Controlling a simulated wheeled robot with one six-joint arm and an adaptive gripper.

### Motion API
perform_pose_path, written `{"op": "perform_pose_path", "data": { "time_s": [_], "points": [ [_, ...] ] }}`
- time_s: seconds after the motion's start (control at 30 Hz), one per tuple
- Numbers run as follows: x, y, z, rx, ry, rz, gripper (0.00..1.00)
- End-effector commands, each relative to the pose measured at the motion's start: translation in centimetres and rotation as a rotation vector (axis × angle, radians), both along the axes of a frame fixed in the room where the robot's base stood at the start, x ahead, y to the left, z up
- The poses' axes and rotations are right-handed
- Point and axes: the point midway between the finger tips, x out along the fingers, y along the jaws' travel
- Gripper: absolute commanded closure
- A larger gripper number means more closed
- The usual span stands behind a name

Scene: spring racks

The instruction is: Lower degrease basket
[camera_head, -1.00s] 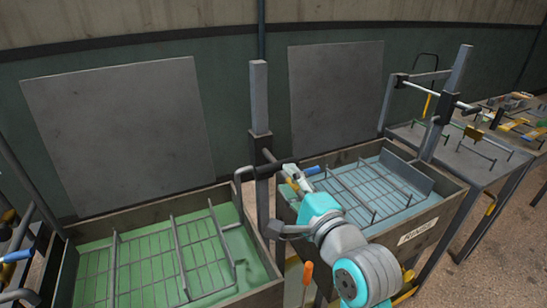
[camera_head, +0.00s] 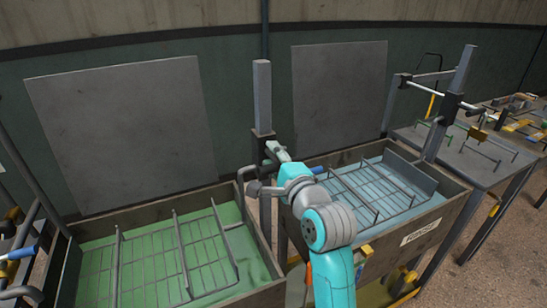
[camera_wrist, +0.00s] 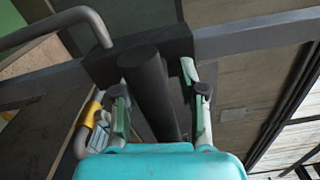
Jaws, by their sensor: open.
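The degrease basket (camera_head: 205,258) is a grey wire rack in the left tank (camera_head: 262,290), which holds green liquid. A grey upright post (camera_head: 262,95) stands between the tanks, with a black sliding block (camera_head: 264,146) and a bent arm reaching toward the basket side. My gripper (camera_head: 272,152) is at this block, seen from behind, and hides part of it. In the wrist view, my open gripper (camera_wrist: 160,92) has one finger on each side of a thick dark round handle (camera_wrist: 150,95). The handle runs to a dark block (camera_wrist: 140,52) on the grey post. I cannot tell whether the fingers touch it.
A second tank (camera_head: 440,222) with blue liquid, a wire rack and a label stands to the right, close to my arm. Another post (camera_head: 459,90) stands beyond it. A grey table (camera_head: 480,165) with handles and tools is at far right.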

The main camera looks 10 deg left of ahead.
Motion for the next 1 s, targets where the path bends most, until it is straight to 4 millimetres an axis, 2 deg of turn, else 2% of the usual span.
{"op": "perform_pose_path", "data": {
  "time_s": [0.03, 0.2, 0.57, 0.67, 1.0],
  "points": [
    [0.0, 0.0, 0.0, 0.000, 0.000, 0.000, 0.59],
    [0.0, 0.0, 0.0, 0.000, 0.000, 0.000, 1.00],
    [0.0, 0.0, -0.6, -0.001, 0.003, 0.000, 1.00],
    [0.0, 0.0, -2.1, -0.003, 0.008, 0.000, 1.00],
    [-0.1, 0.0, -10.5, -0.007, 0.017, 0.001, 1.00]
  ]
}}
